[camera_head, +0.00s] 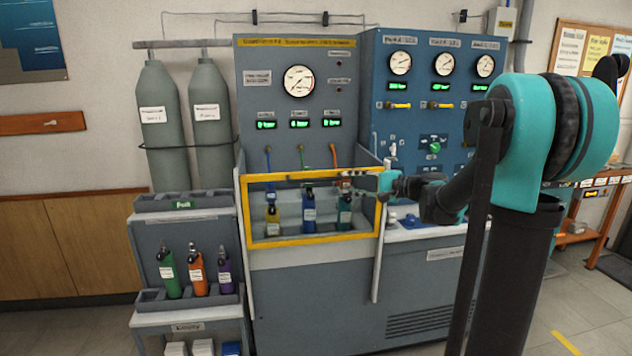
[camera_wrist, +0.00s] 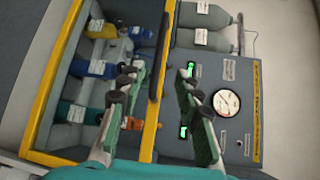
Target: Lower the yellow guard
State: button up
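The yellow guard (camera_head: 247,212) is a rectangular yellow frame across the front of the grey bench's bay. Its top bar, with a dark handle (camera_wrist: 158,55), runs level above the bottles in the head view. My gripper (camera_head: 346,180) is at the right part of this top bar. In the wrist view my gripper (camera_wrist: 158,76) is open, with one finger on each side of the bar's line. The bar (camera_wrist: 150,128) shows between the fingers. I cannot tell whether either finger touches it. Yellow, blue and teal bottles (camera_head: 309,214) stand behind the frame.
A blue panel with gauges (camera_head: 440,62) stands to the right of the grey gauge panel (camera_head: 268,88). A rack with green, orange and purple bottles (camera_head: 199,275) and two tall grey cylinders (camera_head: 211,125) are at left. The floor in front is partly clear.

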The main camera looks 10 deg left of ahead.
aim_at(319, 180)
jog(key=x, duration=1.3)
jog(key=shift+w+a, duration=0.15)
jog(key=shift+a, duration=0.05)
jog(key=shift+c, duration=0.4)
grip_shut()
